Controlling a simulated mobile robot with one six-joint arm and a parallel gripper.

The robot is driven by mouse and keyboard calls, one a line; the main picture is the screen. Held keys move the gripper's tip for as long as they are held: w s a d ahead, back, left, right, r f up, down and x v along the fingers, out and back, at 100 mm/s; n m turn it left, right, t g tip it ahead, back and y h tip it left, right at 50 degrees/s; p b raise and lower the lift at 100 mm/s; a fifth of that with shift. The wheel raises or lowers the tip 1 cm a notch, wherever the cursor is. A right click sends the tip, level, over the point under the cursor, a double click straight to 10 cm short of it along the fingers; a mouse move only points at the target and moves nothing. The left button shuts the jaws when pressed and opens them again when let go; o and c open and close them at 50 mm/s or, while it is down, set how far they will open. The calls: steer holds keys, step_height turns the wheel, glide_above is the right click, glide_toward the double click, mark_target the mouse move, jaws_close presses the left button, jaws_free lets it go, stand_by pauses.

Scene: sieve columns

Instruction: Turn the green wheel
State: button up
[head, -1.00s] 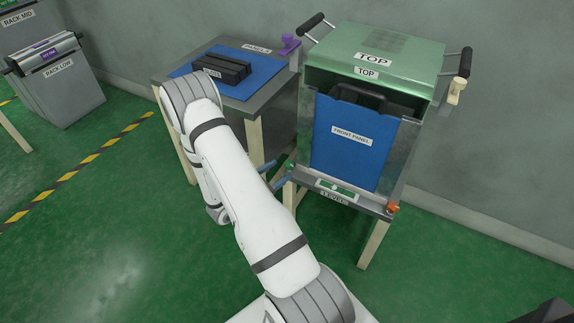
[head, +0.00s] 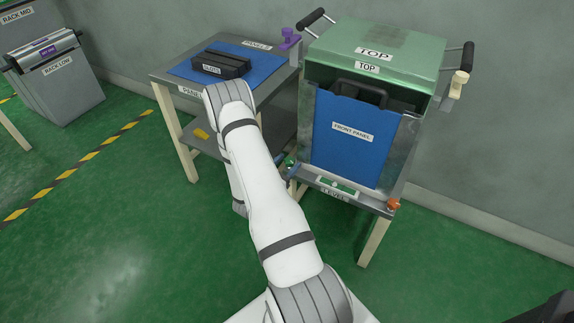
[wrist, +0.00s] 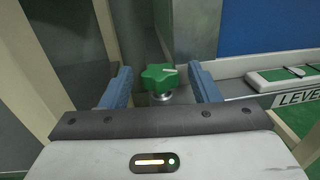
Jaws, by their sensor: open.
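The green wheel (wrist: 160,77) is a small lobed knob with a pale line on top, standing on a metal stem. In the wrist view it sits between the two blue fingers of my gripper (wrist: 160,86), with a gap on each side. My gripper is open and holds nothing. In the head view the green wheel (head: 290,163) shows small at the left front corner of the machine. My arm hides most of my gripper there.
An orange wheel (head: 393,205) is at the machine's right front corner. A level gauge (head: 337,187) lies between the wheels. The blue front panel (head: 350,140) rises behind. A side table (head: 160,77) with a black slotted block (head: 221,65) stands left.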

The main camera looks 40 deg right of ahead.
steer(key=shift+c, duration=0.5)
steer(key=c, duration=0.9)
steer(key=shift+w+m+g, duration=0.15)
steer(key=shift+m+g, duration=0.15)
steer(key=shift+g, duration=0.2)
steer(key=m+g, duration=0.1)
steer(key=m+g+b, duration=0.1)
steer(key=g, duration=0.1)
steer(key=m+g+b, duration=0.1)
steer(key=g, duration=0.1)
steer(key=shift+w+m+h, duration=0.3)
steer(key=shift+w, duration=0.05)
steer(key=shift+w+m+g+y+b, duration=0.15)
steer(key=shift+m+g+y+b, duration=0.25)
steer(key=shift+m+g, duration=0.75)
steer(key=shift+w+m+g+y+b, duration=0.1)
steer(key=shift+m+g+y+b, duration=0.35)
steer(key=shift+g, duration=1.3)
steer(key=shift+d+r+m+g, duration=0.1)
steer(key=shift+m+g, duration=0.2)
steer(key=o, duration=1)
